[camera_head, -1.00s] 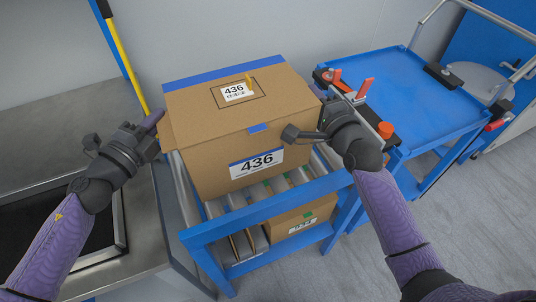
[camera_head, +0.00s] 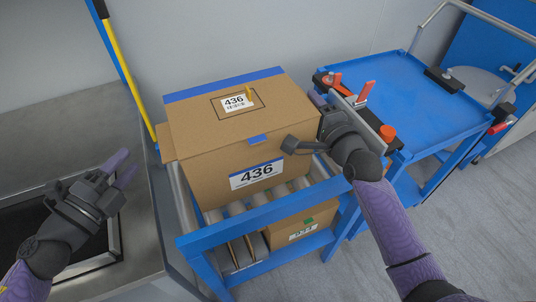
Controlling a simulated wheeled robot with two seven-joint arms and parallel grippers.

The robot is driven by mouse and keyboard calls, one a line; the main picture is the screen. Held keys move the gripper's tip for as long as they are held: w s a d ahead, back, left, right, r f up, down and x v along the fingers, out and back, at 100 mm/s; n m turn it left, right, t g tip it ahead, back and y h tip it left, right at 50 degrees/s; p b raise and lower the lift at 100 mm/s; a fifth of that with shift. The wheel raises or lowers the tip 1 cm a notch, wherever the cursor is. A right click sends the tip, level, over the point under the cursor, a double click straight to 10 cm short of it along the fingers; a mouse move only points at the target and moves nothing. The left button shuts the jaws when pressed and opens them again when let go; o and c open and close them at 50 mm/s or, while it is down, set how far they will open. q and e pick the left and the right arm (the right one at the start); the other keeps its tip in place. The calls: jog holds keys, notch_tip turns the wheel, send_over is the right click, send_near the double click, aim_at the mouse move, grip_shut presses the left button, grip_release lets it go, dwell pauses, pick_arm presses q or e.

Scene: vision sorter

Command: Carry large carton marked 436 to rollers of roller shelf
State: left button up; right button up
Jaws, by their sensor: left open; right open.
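The large brown carton marked 436 (camera_head: 215,160) sits upright on the rollers (camera_head: 235,207) of the blue roller shelf (camera_head: 270,215). It has blue tape and white labels on its top and front. My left gripper (camera_head: 122,170) is open and empty, apart from the carton, over the steel counter to its left. My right gripper (camera_head: 312,120) is open at the carton's right side, close to it; I cannot tell whether it touches.
A smaller carton (camera_head: 290,229) stands on the lower level of the shelf. A blue cart (camera_head: 420,90) with red-handled clamps (camera_head: 365,92) is at the right. The steel counter (camera_head: 60,110) with a dark recess is at the left. Grey floor is clear at front right.

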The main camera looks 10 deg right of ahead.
jog(key=shift+s, duration=0.15)
pick_arm(q)
jog(key=v, duration=0.3)
pick_arm(e)
jog(key=s+d, duration=0.2)
jog(key=s, duration=0.9)
jog(key=shift+s, duration=0.3)
pick_arm(q)
jog(key=shift+s, duration=0.1)
